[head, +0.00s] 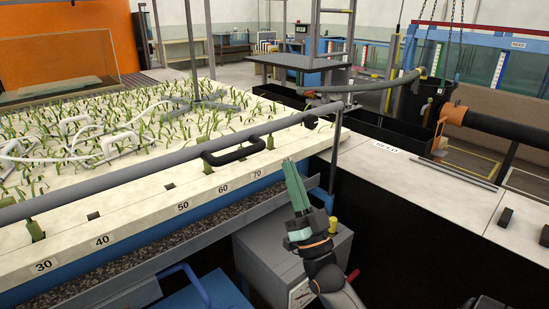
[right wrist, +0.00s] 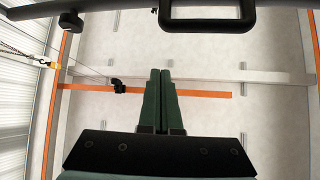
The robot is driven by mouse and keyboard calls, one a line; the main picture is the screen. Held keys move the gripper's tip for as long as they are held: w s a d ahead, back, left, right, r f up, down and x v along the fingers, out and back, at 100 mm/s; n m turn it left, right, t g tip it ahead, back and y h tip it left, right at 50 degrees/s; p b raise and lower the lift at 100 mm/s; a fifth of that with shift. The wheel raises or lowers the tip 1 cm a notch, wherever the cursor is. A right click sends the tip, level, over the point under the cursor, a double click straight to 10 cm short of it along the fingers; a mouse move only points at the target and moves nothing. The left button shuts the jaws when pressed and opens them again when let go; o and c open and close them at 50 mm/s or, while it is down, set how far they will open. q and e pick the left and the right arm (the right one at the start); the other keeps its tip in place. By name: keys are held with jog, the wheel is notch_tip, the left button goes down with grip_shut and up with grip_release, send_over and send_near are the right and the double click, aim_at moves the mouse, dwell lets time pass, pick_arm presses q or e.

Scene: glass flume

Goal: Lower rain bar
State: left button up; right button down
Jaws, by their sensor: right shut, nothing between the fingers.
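The rain bar (head: 120,177) is a long grey tube running diagonally above the planted bed's front edge. A black loop handle (head: 235,157) hangs on its front side, toward the right end. My right gripper (head: 288,163) is shut and empty, fingers pointing up, to the right of the handle and apart from it. In the right wrist view the shut green fingers (right wrist: 161,72) point toward the bar (right wrist: 110,12) and sit below and left of the handle (right wrist: 207,26), with a visible gap. My left gripper is out of view.
The pale bed (head: 150,200) carries green plants, white hoses and front-edge labels from 30 to 70. A thin post (head: 335,150) stands at the bar's right end. A grey box (head: 275,255) is below my right gripper. A white-topped bench (head: 430,185) with dark rods lies right.

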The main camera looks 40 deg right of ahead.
jog(key=p+x, duration=0.3)
jog(key=x, duration=0.7)
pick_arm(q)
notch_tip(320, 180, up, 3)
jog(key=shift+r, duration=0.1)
pick_arm(e)
jog(key=f, duration=0.2)
jog(key=a+f, duration=0.1)
jog(key=f, duration=0.1)
jog(key=shift+w, duration=0.3)
jog(key=shift+f, duration=0.1)
pick_arm(q)
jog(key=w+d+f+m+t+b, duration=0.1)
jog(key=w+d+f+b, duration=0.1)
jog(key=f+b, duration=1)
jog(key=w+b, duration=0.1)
jog(key=b, duration=0.7)
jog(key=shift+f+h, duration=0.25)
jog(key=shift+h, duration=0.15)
pick_arm(e)
notch_tip(320, 180, down, 26)
jog(key=shift+f, duration=0.25)
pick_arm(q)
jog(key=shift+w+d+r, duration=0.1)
pick_arm(e)
jog(key=shift+r, duration=0.15)
